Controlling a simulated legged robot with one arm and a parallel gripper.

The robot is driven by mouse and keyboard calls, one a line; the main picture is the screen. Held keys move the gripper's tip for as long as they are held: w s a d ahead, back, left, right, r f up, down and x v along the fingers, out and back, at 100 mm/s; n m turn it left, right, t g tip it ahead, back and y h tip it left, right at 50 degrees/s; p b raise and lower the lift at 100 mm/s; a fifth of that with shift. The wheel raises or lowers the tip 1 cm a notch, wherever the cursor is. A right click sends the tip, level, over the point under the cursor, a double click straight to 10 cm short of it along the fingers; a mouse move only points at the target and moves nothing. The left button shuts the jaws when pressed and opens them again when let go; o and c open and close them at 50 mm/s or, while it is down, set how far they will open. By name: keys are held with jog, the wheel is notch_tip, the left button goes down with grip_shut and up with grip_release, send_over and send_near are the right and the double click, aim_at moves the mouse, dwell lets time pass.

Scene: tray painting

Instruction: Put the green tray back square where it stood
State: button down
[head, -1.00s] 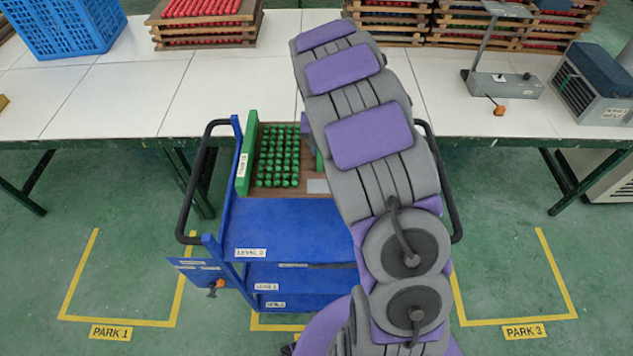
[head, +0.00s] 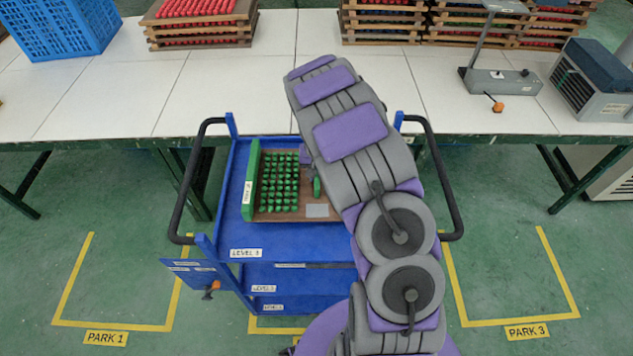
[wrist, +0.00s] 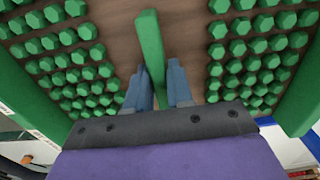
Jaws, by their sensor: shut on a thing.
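The green tray (head: 249,185) has a brown floor, green side walls and rows of green pegs. In the head view it is over the left and middle of the top deck of the blue cart (head: 285,235), its sides nearly in line with the deck's. I cannot tell whether it rests on the deck or hangs just above. My gripper (wrist: 153,82) is shut on the tray's green middle bar (wrist: 149,45), between the two peg fields. In the head view my arm hides the tray's right side and most of my gripper.
A white table (head: 150,95) stands behind the cart, with a blue crate (head: 62,28) and stacked trays of red pieces (head: 200,22). A lamp stand (head: 500,82) and a grey box (head: 595,85) are at right. Yellow-marked floor bays flank the cart, both empty.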

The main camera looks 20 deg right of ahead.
jog(key=shift+a+f+b, duration=0.2)
jog(key=shift+f, duration=0.75)
jog(key=shift+a+f+b, duration=0.15)
jog(key=shift+a+f, duration=0.05)
jog(key=shift+f, duration=0.7)
jog(key=shift+d, duration=0.15)
jog(key=c, duration=1)
grip_release()
jog(key=shift+r, duration=0.1)
